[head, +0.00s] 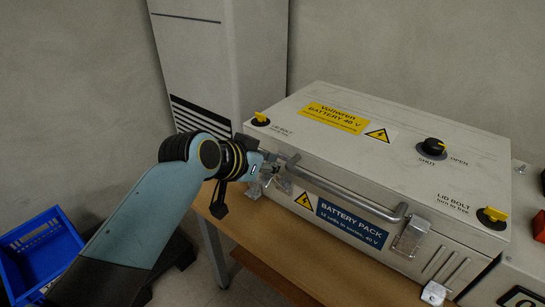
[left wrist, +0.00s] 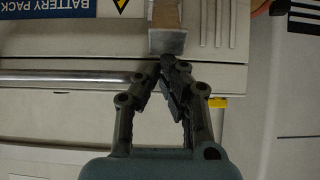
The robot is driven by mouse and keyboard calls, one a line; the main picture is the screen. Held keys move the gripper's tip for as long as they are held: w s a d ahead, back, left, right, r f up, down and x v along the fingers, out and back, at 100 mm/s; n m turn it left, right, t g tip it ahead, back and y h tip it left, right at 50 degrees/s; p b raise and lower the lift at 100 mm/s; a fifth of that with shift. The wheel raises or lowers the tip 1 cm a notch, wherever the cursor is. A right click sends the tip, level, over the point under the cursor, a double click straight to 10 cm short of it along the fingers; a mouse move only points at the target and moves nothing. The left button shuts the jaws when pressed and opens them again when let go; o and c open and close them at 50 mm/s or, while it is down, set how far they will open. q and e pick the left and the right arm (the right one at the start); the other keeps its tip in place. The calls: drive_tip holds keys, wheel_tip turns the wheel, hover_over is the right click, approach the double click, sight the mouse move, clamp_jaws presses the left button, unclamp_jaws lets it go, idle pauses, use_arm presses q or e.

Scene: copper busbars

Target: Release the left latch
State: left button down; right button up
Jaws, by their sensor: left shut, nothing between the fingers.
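The battery box (head: 400,160) is a large pale case with a grey lid, standing on a wooden bench. The left latch (head: 283,184) is a small metal plate on its front, at the left end of the handle, partly hidden by my gripper. It shows in the left wrist view (left wrist: 167,41) as a metal piece just beyond my fingertips. My left gripper (left wrist: 165,62) is shut and empty, its tips at or very close to the latch's end; contact is unclear. In the head view my left gripper (head: 272,167) reaches the box's front left. My right gripper is out of view.
A bar handle (head: 345,190) runs along the front between the left latch and the right latch (head: 412,236). Yellow lid bolts (head: 261,117) and a black knob (head: 433,147) sit on top. A blue crate (head: 40,255) stands at lower left. A tall cabinet (head: 205,60) stands behind.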

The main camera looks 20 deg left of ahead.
sight(264, 182)
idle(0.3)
